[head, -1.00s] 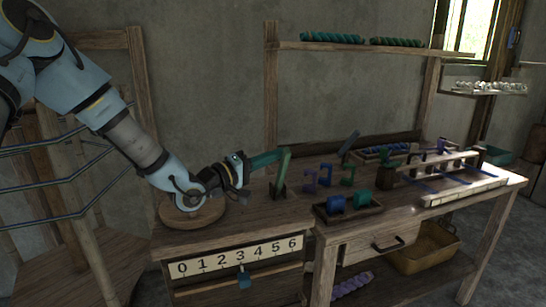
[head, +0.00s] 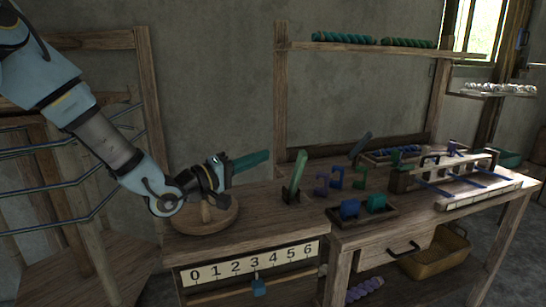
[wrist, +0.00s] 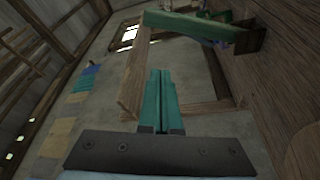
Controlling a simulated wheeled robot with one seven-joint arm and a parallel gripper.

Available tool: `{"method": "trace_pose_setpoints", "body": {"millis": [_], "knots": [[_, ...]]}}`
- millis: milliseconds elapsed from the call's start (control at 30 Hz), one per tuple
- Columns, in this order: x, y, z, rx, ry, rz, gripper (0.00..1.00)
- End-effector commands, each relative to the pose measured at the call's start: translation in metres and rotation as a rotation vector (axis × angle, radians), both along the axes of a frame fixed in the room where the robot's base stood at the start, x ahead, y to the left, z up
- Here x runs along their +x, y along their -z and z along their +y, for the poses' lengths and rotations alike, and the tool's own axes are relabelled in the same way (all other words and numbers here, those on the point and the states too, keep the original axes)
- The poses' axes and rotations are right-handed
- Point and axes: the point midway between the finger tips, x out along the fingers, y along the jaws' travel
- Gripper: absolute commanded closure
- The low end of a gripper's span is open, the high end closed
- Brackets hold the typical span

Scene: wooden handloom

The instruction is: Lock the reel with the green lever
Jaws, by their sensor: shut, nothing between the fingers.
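The light green lever (head: 298,172) stands in a dark bracket on the bench top, leaning slightly right. What looks like the same lever shows at the top of the wrist view (wrist: 195,26), lying across the picture beyond my fingers. My gripper (head: 268,156) is shut, its teal fingers together and empty, pointing right towards the lever with a gap between them. The shut fingers also show in the wrist view (wrist: 166,72). A wooden frame with dark blue bars (head: 70,148), perhaps the reel, stands at the left, partly behind my arm.
A round wooden disc (head: 225,218) with a peg lies below my gripper. A number scale (head: 250,264) fronts the bench.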

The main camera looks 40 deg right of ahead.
Motion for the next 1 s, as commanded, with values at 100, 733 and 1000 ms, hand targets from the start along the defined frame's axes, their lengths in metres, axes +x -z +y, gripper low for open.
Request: {"method": "trace_pose_setpoints", "body": {"millis": [100, 733, 1000], "knots": [[0.003, 0.003, 0.015, 0.0, -0.001, -0.001, 1.0], [0.003, 0.003, 0.023, -0.001, 0.0, -0.001, 1.0], [0.003, 0.003, 0.023, -0.001, 0.0, -0.001, 1.0]]}}
